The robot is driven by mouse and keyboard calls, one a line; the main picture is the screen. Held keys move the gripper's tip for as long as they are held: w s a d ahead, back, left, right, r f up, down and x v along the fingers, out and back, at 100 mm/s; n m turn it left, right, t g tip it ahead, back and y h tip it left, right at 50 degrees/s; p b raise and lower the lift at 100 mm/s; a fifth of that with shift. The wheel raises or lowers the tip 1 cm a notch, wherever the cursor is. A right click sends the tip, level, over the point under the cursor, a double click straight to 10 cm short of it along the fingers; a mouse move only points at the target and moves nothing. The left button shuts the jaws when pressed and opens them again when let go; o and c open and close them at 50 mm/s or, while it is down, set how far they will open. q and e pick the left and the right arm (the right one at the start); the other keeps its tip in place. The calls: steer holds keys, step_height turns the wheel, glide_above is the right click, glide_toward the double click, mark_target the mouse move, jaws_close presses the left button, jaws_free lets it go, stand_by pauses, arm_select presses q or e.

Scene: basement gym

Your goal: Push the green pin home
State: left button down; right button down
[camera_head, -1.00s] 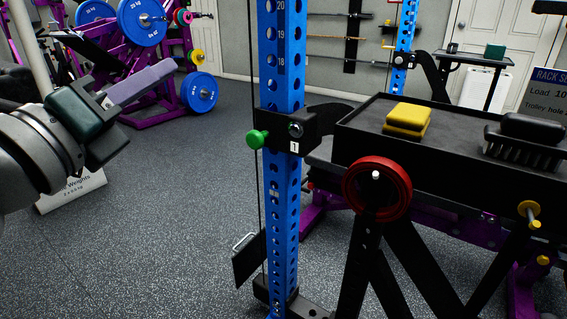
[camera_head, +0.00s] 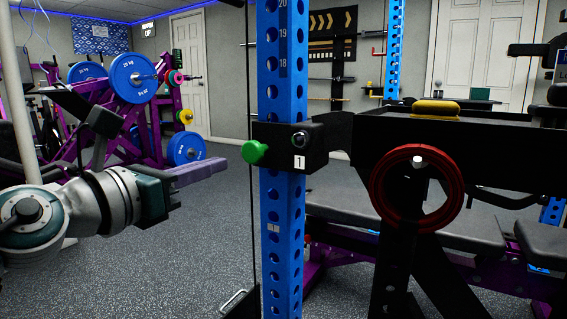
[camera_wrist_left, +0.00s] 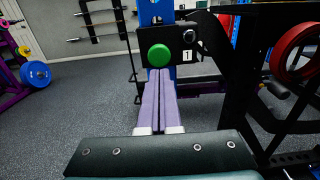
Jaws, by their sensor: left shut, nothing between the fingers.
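The green pin (camera_head: 255,152) has a round knob and sticks out from the left side of a black bracket (camera_head: 312,150) marked 1. The bracket sits on a blue upright (camera_head: 283,220) with a column of holes. My left gripper (camera_head: 224,164) is shut and empty, its purple fingers pointing right toward the pin, a little short of it and slightly lower. In the left wrist view the green knob (camera_wrist_left: 159,55) shows just above and beyond the fingertips (camera_wrist_left: 160,72). I cannot tell how deep the pin sits. My right gripper is not in view.
A red ring (camera_head: 379,190) hangs on a black frame to the right of the upright. A yellow block (camera_head: 435,107) lies on the black tray (camera_head: 400,125). The floor (camera_head: 190,260) below the gripper is clear.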

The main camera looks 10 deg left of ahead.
mark_target(250, 153)
arm_select(q)
steer(key=b+x, duration=0.1)
steer(key=x, duration=0.1)
steer(key=b+x, duration=0.1)
steer(key=x, duration=0.2)
steer(key=shift+w+d+f+b, duration=0.1)
steer(key=shift+w+f+b, duration=0.15)
steer(key=shift+b, duration=0.1)
steer(key=shift+w+d+r, duration=0.15)
steer(key=shift+w+r, duration=0.05)
steer(key=shift+w, duration=0.25)
